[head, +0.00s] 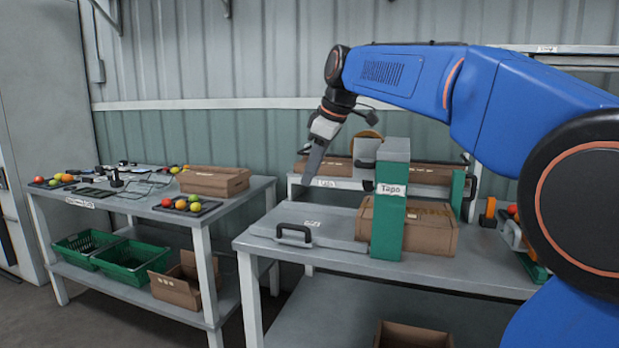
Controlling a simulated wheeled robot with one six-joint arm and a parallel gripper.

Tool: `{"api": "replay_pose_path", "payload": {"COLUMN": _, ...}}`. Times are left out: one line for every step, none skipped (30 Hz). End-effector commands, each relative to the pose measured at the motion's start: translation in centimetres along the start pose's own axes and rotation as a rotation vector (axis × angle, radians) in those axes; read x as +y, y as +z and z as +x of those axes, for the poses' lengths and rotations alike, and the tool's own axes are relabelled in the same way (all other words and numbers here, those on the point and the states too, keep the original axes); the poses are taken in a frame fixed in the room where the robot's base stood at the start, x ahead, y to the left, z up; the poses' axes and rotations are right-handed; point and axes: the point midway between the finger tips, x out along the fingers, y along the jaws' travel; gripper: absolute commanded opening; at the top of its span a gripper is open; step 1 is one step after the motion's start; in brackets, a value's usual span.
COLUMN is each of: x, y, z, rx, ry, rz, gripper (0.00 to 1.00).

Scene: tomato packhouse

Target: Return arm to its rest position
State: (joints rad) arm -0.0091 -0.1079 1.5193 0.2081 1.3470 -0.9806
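My blue arm reaches in from the right of the head view, raised over the right-hand workbench (300,262). My gripper (311,176) hangs from the dark wrist and points down, in front of the wall and above the bench's back left part. I see it side-on, so its finger gap does not show. Nothing is visible hanging from it. It looks clear of the bench top.
A green tape post (389,225) stands on this bench beside a cardboard box (432,230), with a grey plate with a black handle (310,237) to the left. Green crates (131,262) sit below.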

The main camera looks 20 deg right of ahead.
Motion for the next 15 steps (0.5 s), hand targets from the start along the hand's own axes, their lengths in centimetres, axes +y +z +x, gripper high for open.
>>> {"api": "replay_pose_path", "payload": {"x": 0.00, "y": 0.00, "z": -0.03, "rx": 0.000, "ry": 0.000, "rz": 0.000, "gripper": 0.33}}
{"api": "replay_pose_path", "payload": {"x": 0.00, "y": 0.00, "z": -0.03, "rx": 0.000, "ry": 0.000, "rz": 0.000, "gripper": 0.33}}
{"api": "replay_pose_path", "payload": {"x": 0.00, "y": 0.01, "z": -0.02, "rx": 0.000, "ry": 0.000, "rz": 0.000, "gripper": 0.33}}
{"api": "replay_pose_path", "payload": {"x": 0.00, "y": 0.01, "z": -0.02, "rx": 0.000, "ry": 0.000, "rz": 0.000, "gripper": 0.33}}
{"api": "replay_pose_path", "payload": {"x": 0.00, "y": 0.01, "z": -0.01, "rx": 0.000, "ry": 0.000, "rz": 0.000, "gripper": 0.33}}
{"api": "replay_pose_path", "payload": {"x": 0.00, "y": 0.01, "z": 0.00, "rx": 0.000, "ry": 0.000, "rz": 0.000, "gripper": 0.33}}
{"api": "replay_pose_path", "payload": {"x": 0.00, "y": 0.01, "z": 0.00, "rx": 0.000, "ry": 0.000, "rz": 0.000, "gripper": 0.33}}
{"api": "replay_pose_path", "payload": {"x": 0.00, "y": 0.01, "z": 0.00, "rx": 0.000, "ry": 0.000, "rz": 0.000, "gripper": 0.33}}
{"api": "replay_pose_path", "payload": {"x": 0.00, "y": 0.01, "z": 0.01, "rx": 0.000, "ry": 0.000, "rz": 0.000, "gripper": 0.33}}
{"api": "replay_pose_path", "payload": {"x": 0.00, "y": 0.01, "z": 0.01, "rx": 0.000, "ry": 0.000, "rz": 0.000, "gripper": 0.33}}
{"api": "replay_pose_path", "payload": {"x": -0.01, "y": 0.02, "z": 0.01, "rx": 0.000, "ry": 0.000, "rz": 0.001, "gripper": 0.33}}
{"api": "replay_pose_path", "payload": {"x": -0.10, "y": 0.10, "z": 0.01, "rx": -0.001, "ry": 0.000, "rz": 0.003, "gripper": 0.33}}
{"api": "replay_pose_path", "payload": {"x": -0.24, "y": 0.24, "z": 0.02, "rx": -0.001, "ry": 0.001, "rz": 0.007, "gripper": 0.33}}
{"api": "replay_pose_path", "payload": {"x": -0.45, "y": 0.45, "z": 0.04, "rx": -0.003, "ry": 0.002, "rz": 0.015, "gripper": 0.33}}
{"api": "replay_pose_path", "payload": {"x": -0.85, "y": 0.85, "z": 0.07, "rx": -0.005, "ry": 0.004, "rz": 0.028, "gripper": 0.33}}
